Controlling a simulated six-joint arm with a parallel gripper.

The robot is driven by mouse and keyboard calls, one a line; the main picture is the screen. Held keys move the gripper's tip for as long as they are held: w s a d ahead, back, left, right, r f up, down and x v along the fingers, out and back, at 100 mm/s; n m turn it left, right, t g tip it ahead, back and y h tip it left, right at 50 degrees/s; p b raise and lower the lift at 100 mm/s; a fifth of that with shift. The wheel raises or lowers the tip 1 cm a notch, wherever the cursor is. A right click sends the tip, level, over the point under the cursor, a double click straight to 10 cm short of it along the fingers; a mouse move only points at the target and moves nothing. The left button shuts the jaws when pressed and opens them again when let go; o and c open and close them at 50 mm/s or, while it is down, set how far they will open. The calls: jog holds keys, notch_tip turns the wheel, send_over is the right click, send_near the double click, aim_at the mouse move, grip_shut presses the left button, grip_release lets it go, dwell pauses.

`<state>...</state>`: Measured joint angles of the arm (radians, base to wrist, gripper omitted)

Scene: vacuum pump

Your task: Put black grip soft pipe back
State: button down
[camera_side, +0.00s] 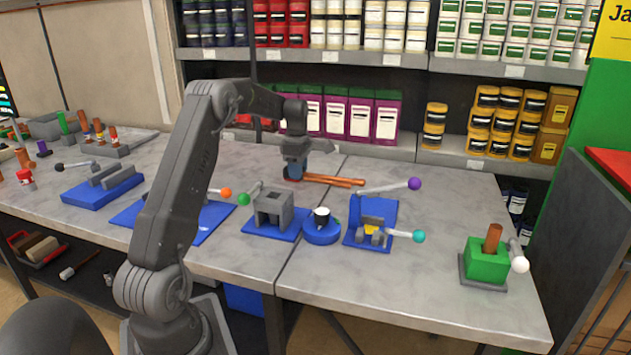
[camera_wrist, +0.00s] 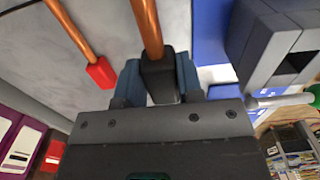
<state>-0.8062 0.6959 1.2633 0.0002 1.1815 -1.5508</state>
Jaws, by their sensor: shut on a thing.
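The soft pipe is a copper-coloured rod (camera_wrist: 147,25) with a black grip (camera_wrist: 159,72) at its near end. My gripper (camera_wrist: 157,82) is shut on the black grip, with one blue finger on each side of it. In the side view my gripper (camera_side: 295,172) is at the back of the table, and the copper pipe (camera_side: 335,179) extends to its right. A second copper pipe with a red grip (camera_wrist: 101,73) lies on the table left of my gripper in the wrist view. I cannot tell whether the held pipe touches the table.
A grey block fixture on a blue base (camera_side: 273,212), a round blue holder (camera_side: 322,230) and a blue clamp fixture (camera_side: 371,222) stand in front of my gripper. A green block (camera_side: 487,262) is at the right. Purple-and-white containers (camera_side: 360,118) stand behind. Bare table lies right of the pipes.

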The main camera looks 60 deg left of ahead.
jog(key=s+r, duration=0.1)
jog(key=s+a, duration=0.1)
jog(key=s+r, duration=0.1)
jog(key=s, duration=0.1)
jog(key=shift+a+r, duration=0.3)
jog(key=shift+a, duration=0.05)
jog(key=shift+w+a+f, duration=0.45)
jog(key=shift+f, duration=1.05)
jog(key=shift+w+a+f, duration=0.4)
jog(key=shift+a+f, duration=0.1)
jog(key=shift+f, duration=1.05)
jog(key=shift+w+a+f, duration=0.45)
jog(key=shift+f, duration=1.05)
jog(key=shift+f, duration=0.6)
jog(key=c, duration=0.7)
grip_release()
